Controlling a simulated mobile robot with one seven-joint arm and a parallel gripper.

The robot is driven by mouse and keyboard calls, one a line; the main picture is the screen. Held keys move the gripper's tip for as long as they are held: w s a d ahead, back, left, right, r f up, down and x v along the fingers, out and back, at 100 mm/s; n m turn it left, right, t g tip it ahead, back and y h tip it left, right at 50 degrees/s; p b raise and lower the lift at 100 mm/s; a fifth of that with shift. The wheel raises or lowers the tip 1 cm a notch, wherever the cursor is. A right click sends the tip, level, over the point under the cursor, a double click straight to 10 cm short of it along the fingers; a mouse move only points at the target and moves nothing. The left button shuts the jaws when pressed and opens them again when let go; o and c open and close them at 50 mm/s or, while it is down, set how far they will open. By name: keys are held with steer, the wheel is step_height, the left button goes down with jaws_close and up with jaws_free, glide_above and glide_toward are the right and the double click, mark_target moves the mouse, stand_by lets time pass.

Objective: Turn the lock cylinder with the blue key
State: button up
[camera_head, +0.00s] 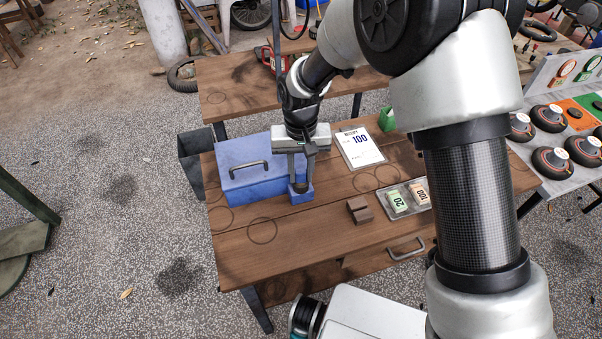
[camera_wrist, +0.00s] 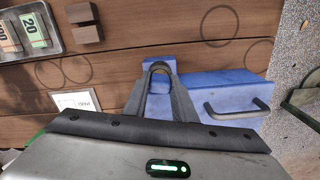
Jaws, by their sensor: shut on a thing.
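A blue box (camera_head: 245,178) with a dark handle stands on the wooden table; it also shows in the wrist view (camera_wrist: 215,85). A small blue block (camera_head: 300,196) sits at the box's right side, and in the wrist view (camera_wrist: 157,64) it lies beyond my fingertips. I take this block as the lock's housing; its keyhole is hidden. My gripper (camera_head: 299,181) points down at the block, and its fingers come together over it in the wrist view (camera_wrist: 158,72). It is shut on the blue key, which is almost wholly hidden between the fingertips.
A clipboard (camera_head: 360,148) marked 100, a green holder (camera_head: 387,119), brown blocks (camera_head: 359,210) and a tray (camera_head: 411,211) with number cards lie to the right. The table's front left (camera_head: 240,250) is clear. A dark bin (camera_head: 190,160) stands at the left.

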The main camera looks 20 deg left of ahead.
steer(key=shift+m, duration=0.6)
steer(key=shift+m+b, duration=0.35)
steer(key=shift+m, duration=1.65)
steer(key=shift+r, duration=0.1)
steer(key=shift+w, duration=0.1)
